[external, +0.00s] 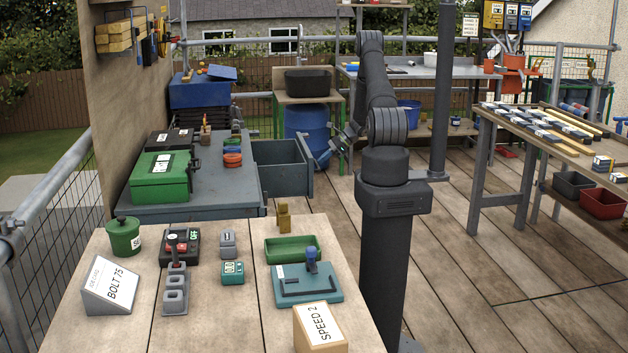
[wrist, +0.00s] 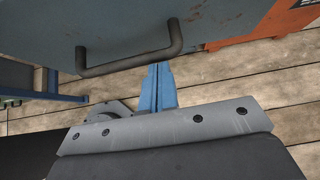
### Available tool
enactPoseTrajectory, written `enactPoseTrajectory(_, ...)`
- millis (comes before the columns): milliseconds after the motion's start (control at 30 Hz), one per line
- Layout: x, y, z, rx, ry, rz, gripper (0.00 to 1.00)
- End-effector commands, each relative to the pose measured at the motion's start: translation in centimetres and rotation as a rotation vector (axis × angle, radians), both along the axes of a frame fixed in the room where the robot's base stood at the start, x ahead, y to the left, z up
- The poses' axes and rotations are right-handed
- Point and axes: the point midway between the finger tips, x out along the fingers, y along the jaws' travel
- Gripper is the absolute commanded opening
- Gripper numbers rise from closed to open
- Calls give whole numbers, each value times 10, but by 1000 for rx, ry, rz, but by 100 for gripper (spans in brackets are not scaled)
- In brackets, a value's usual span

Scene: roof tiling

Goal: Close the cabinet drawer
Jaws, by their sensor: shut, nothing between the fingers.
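The cabinet (external: 200,180) is a grey-blue unit at the left of the deck. Its drawer (external: 283,160) stands open, pulled out to the right. My gripper (external: 322,157) is just right of the drawer's front panel. In the wrist view the grey-blue drawer front (wrist: 110,22) fills the top, with a dark bar handle (wrist: 128,62) across it. My gripper's blue fingers (wrist: 158,70) are shut and empty, their tips close to the handle's right part. I cannot tell whether they touch it.
On the cabinet top lie a green case (external: 160,178) and several small items. A blue barrel (external: 308,130) stands behind the drawer. A front bench (external: 215,325) holds labelled boxes and controls. An orange-red object (wrist: 270,25) shows beside the drawer front. Open plank floor lies to the right.

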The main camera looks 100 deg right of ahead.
Motion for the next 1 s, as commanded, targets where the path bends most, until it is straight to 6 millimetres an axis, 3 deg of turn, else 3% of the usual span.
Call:
enactPoseTrajectory(600,153,1,0,-1,-1,6,0)
enactPoseTrajectory(800,191,1,0,0,0,4,0)
enactPoseTrajectory(1000,213,1,0,1,-1,2,0)
